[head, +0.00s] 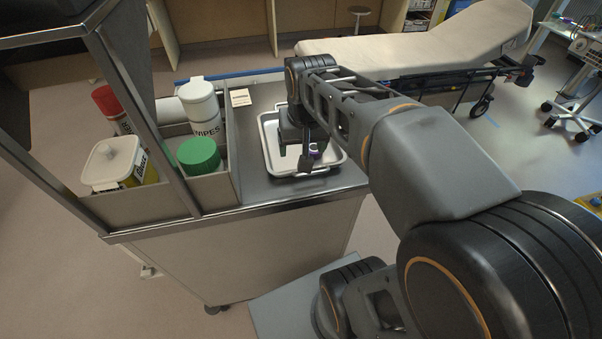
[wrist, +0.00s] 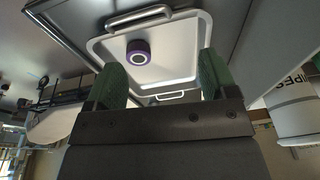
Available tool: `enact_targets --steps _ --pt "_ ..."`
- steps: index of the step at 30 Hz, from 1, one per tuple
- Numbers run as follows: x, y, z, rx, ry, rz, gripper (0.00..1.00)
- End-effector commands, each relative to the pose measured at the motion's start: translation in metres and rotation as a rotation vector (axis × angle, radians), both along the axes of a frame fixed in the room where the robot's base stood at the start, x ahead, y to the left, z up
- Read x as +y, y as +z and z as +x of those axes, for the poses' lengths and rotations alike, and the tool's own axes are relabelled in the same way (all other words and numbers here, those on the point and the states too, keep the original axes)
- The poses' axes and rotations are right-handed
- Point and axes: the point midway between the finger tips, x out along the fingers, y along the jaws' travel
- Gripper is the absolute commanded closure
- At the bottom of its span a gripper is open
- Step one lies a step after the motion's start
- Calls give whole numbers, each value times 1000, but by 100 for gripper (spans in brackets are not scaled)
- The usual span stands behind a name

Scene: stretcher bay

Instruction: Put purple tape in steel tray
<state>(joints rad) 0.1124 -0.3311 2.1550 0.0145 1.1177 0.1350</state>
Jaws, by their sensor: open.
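The steel tray (head: 270,128) is a shallow rectangular tray with handles, lying on top of the cart. The purple tape (wrist: 138,57) is a short round roll with a pale centre. In the wrist view it lies inside the tray (wrist: 185,63), near one handle end. In the head view a small part of the tape (head: 314,151) shows beside my fingers. My gripper (head: 307,155) is over the tray. Its two green-padded fingers (wrist: 160,82) are spread apart in the wrist view, with nothing between the pads. The tape stands apart from them.
A grey divided bin (head: 228,150) left of the tray holds a white wipes tub (head: 202,108), a green-lidded container (head: 199,155), a red-capped bottle (head: 106,99) and a yellow-white tub (head: 114,165). A small labelled box (head: 240,97) stands behind. A stretcher (head: 425,50) is beyond the cart.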

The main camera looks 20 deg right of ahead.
Motion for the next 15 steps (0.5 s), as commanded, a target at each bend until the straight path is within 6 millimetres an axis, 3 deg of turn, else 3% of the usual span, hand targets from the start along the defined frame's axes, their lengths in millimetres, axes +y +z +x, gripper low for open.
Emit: enact_targets --steps 1,6,15 --pt "8 -4 -13 -35 47 -12 21" --pt "23 -22 -41 -122 167 -45 21" --pt "31 -36 -59 -180 246 -67 21"
